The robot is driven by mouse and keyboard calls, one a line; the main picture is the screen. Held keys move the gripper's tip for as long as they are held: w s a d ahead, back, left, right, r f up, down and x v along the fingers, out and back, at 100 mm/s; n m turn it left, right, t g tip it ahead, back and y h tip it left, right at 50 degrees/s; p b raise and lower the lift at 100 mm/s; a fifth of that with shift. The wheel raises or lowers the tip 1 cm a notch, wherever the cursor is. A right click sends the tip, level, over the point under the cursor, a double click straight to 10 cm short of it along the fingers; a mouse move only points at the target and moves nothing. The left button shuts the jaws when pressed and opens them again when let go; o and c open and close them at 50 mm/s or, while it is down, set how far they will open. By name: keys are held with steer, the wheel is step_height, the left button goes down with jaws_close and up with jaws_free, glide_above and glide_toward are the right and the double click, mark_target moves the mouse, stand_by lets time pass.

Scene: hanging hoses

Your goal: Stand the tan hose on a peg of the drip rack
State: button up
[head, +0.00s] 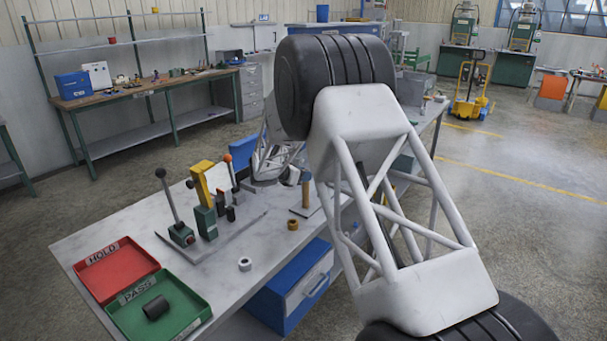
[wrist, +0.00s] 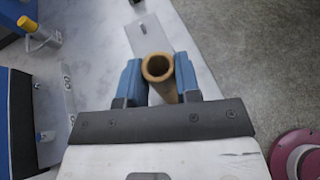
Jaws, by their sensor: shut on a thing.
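The tan hose (wrist: 158,68) is held between the two blue fingers of my gripper (wrist: 158,80) in the wrist view. Its round open end faces the camera; its far end is hidden. A grey plate with small pegs (wrist: 160,48), seemingly the drip rack, lies just beyond the fingers. I cannot tell the height of the hose above it.
On the bench (head: 225,277) stand a red HOLD tray (head: 122,279), a green PASS tray (head: 185,312) with a dark cylinder, and several upright levers (head: 200,200). The bench edge is close on the right in the wrist view.

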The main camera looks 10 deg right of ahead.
steer(key=o, duration=1.1)
steer(key=shift+c, duration=0.2)
steer(key=shift+a, duration=0.15)
steer(key=v, duration=0.7)
steer(key=shift+s+a, duration=0.15)
steer(key=shift+a, duration=0.1)
steer(key=shift+r, duration=0.15)
steer(key=s+d+r+m+g+y, duration=0.2)
steer(key=s+d+r+m, duration=0.25)
steer(key=s, duration=0.65)
steer(key=s+d+r+m+g+y, duration=0.1)
steer(key=s+d+r+m, duration=0.3)
steer(key=s, duration=0.6)
steer(key=s+d+r+m+g+y, duration=0.2)
steer(key=s+r+m, duration=0.3)
steer(key=s, duration=0.6)
steer(key=s+a+f+m+t+y, duration=0.1)
steer(key=s+m+y, duration=0.6)
steer(key=s, duration=2.4)
steer(key=shift+a+m, duration=0.5)
steer(key=shift+m, duration=1.15)
